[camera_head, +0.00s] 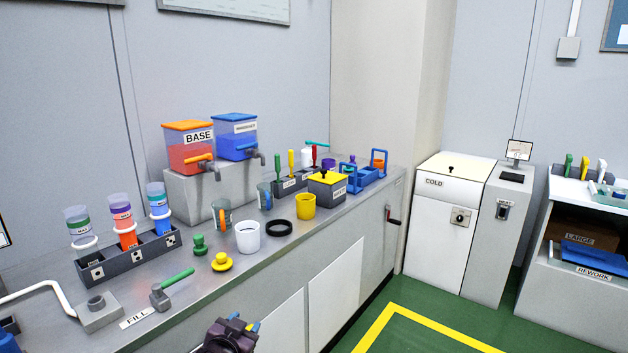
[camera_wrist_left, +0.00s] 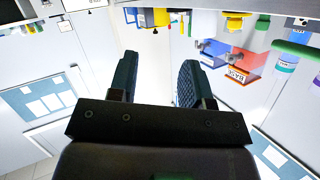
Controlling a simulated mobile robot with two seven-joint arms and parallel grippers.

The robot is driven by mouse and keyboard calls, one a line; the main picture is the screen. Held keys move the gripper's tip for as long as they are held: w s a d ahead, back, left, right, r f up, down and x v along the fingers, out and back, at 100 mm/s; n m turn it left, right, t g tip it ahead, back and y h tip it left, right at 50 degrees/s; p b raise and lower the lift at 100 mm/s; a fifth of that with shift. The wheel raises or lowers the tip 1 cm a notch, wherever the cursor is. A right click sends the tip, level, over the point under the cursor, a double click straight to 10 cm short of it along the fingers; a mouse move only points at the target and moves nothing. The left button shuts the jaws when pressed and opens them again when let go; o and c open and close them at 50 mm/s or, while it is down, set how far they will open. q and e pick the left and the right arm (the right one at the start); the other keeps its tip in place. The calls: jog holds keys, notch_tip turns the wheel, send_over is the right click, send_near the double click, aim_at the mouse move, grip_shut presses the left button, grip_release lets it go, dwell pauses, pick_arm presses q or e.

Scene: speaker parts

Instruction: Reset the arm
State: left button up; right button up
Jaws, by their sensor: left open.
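My left gripper (camera_head: 240,328) shows at the bottom of the head view, in front of the counter's front edge and apart from the things on it. In the left wrist view its two dark fingers (camera_wrist_left: 160,78) stand apart with nothing between them. That view looks upside down toward the counter and wall. My right gripper does not show in either view.
The counter (camera_head: 300,255) holds a red BASE dispenser (camera_head: 190,148), a blue dispenser (camera_head: 237,137), a white cup (camera_head: 248,237), a yellow cup (camera_head: 306,207), a black ring (camera_head: 279,228) and a green-handled tool (camera_head: 172,289). A white COLD cabinet (camera_head: 447,220) stands right. The green floor (camera_head: 395,325) is clear.

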pick_arm(q)
jog(key=s+a+f+n+g+y, duration=0.1)
jog(key=s+a+f, duration=0.2)
jog(key=s, duration=0.9)
jog(key=s+a+f+n+g+y, duration=0.1)
jog(key=s+a+f, duration=0.3)
jog(key=s, duration=0.8)
jog(key=s+a+f+n+g, duration=0.1)
jog(key=s+a+f, duration=0.3)
jog(key=s, duration=0.8)
jog(key=shift+s+a+f+n+y+p, duration=0.2)
jog(key=shift+a+f+n+y+p, duration=0.15)
jog(key=shift+f+n, duration=0.35)
